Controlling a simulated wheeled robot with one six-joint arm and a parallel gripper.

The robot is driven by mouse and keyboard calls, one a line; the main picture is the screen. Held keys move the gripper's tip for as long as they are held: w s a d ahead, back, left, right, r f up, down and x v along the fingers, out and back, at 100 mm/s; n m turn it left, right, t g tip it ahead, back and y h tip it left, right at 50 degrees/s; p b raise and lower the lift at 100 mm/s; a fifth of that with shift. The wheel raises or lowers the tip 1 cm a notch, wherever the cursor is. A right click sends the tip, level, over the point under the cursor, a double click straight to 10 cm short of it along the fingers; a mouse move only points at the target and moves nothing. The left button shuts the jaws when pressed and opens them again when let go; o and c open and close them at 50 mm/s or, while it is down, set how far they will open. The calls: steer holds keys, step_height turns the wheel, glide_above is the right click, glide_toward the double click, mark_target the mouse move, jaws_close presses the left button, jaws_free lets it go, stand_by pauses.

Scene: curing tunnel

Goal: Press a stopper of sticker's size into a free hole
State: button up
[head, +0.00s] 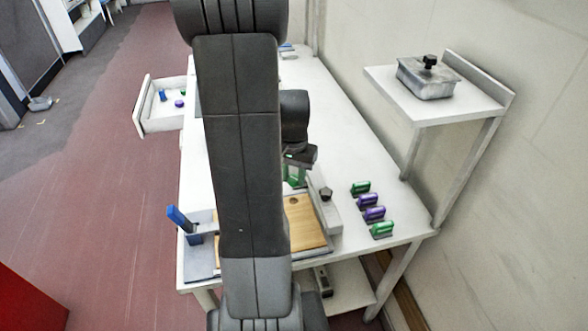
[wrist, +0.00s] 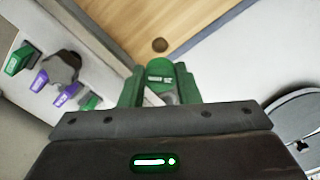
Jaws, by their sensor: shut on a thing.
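My gripper (wrist: 160,88) has green fingers and is shut on a green stopper (wrist: 160,70) with a pale marking on its top. The wooden board (wrist: 130,20) lies just beyond it in the wrist view, with a dark round hole (wrist: 160,45) near the board's corner. The stopper appears apart from the hole; its lower end is hidden. In the head view my arm covers much of the board (head: 304,225), and my gripper (head: 294,178) is partly hidden. One hole (head: 293,202) shows there. I cannot make out a size sticker.
Two green stoppers (head: 382,229) and two purple ones (head: 368,200) stand in a row at the table's right. A dark knob (head: 326,194) sits on a pale strip beside the board. An open drawer (head: 147,118) holds small coloured pieces. A side shelf (head: 440,107) bears a lidded metal box (head: 425,80).

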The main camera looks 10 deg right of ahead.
steer(key=shift+f+b, duration=2.25)
steer(key=shift+f, duration=0.85)
steer(key=shift+s+a+f+b, duration=0.1)
steer(key=shift+f+b, duration=0.55)
steer(key=shift+f, duration=0.05)
steer(key=o, duration=1.4)
steer(key=shift+r, duration=0.1)
steer(key=shift+r+p, duration=2.7)
steer(key=shift+r, duration=0.8)
